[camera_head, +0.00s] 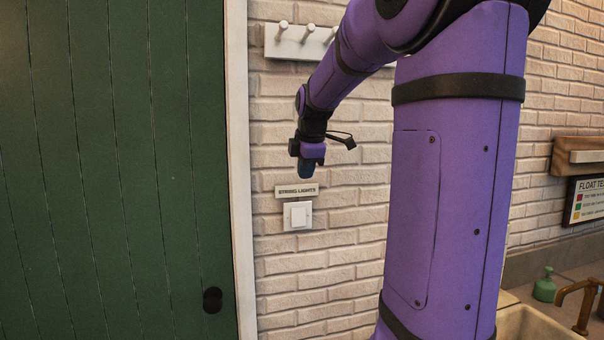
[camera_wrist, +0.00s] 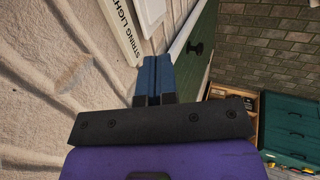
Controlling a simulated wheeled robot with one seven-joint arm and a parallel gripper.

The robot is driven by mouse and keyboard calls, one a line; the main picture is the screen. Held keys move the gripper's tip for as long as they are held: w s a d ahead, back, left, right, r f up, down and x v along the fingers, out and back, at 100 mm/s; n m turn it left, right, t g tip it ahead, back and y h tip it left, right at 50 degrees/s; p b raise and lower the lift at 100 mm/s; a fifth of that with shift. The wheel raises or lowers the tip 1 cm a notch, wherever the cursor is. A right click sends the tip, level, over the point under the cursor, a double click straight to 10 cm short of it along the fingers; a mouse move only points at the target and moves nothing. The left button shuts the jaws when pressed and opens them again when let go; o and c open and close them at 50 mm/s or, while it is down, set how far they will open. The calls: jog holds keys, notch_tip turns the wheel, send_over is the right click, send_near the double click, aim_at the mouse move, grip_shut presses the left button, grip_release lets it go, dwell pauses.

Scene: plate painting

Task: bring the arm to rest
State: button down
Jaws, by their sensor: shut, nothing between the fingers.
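My gripper (camera_head: 305,170) hangs at the end of my purple arm, fingers pointing down, just above the small "STRING LIGHTS" sign (camera_head: 297,191) on the white brick wall. In the wrist view my gripper (camera_wrist: 154,60) shows two blue fingers pressed together with nothing between them. A white light switch (camera_head: 298,215) sits on the wall below the sign. In the wrist view the sign (camera_wrist: 124,32) lies just left of the fingers, and the switch (camera_wrist: 150,12) is beyond their tips. I cannot tell whether the fingers touch the wall.
A green plank door (camera_head: 110,170) with a black knob (camera_head: 212,300) fills the left. A peg rail (camera_head: 290,42) is on the wall above my gripper. A sink (camera_head: 535,325), brass tap (camera_head: 586,305) and green soap bottle (camera_head: 545,287) are at lower right. A green cabinet (camera_wrist: 290,128) shows in the wrist view.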

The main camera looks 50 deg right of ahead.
jog(key=shift+a, duration=0.15)
jog(key=s+a+f+m+y, duration=0.1)
jog(key=s+a+m, duration=0.3)
jog(key=a, duration=0.5)
jog(key=s+a+f+m, duration=0.4)
jog(key=s+a, duration=0.5)
jog(key=s+a+f+m+t+y, duration=0.1)
jog(key=s+a+f+m, duration=0.2)
jog(key=s+a, duration=0.3)
jog(key=a, duration=0.3)
jog(key=shift+s+a+m+y, duration=0.25)
jog(key=shift+a+m+y, duration=0.05)
jog(key=shift+a+m, duration=0.1)
